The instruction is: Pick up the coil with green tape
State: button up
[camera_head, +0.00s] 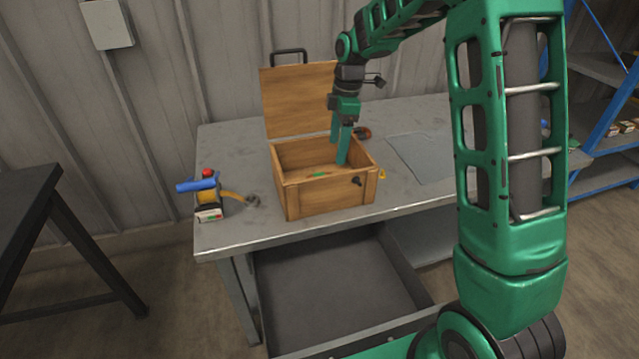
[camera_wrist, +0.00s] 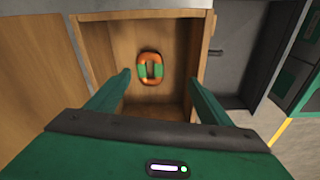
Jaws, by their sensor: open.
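The coil with green tape (camera_wrist: 151,69) lies on the floor of the open wooden box (camera_wrist: 205,50) in the wrist view. It is an orange-brown oval ring with green bands on its two long sides. In the head view only a small green and orange part of the coil (camera_head: 319,174) shows inside the box (camera_head: 322,197). My gripper (camera_head: 341,152) points down into the box opening in the head view. In the wrist view my gripper (camera_wrist: 160,82) is open and empty, its fingers spread either side below the coil, not touching it.
The box stands on a grey metal table (camera_head: 235,222), its lid (camera_head: 298,97) raised at the back. A blue-handled device (camera_head: 207,196) stands to its left. A grey sheet (camera_head: 422,156) lies to the right. An open drawer (camera_head: 335,285) is below the tabletop.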

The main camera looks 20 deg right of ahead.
aim_at(322, 174)
jog(key=w+a+f, duration=0.1)
jog(key=f, duration=0.3)
jog(key=w+a+f+n, duration=0.1)
jog(key=f, duration=0.3)
jog(key=a+f+n, duration=0.1)
jog(key=f, duration=0.3)
jog(key=shift+w+a+f, duration=0.35)
jog(key=shift+w, duration=0.05)
jog(key=c, duration=1.4)
jog(key=shift+r, duration=0.1)
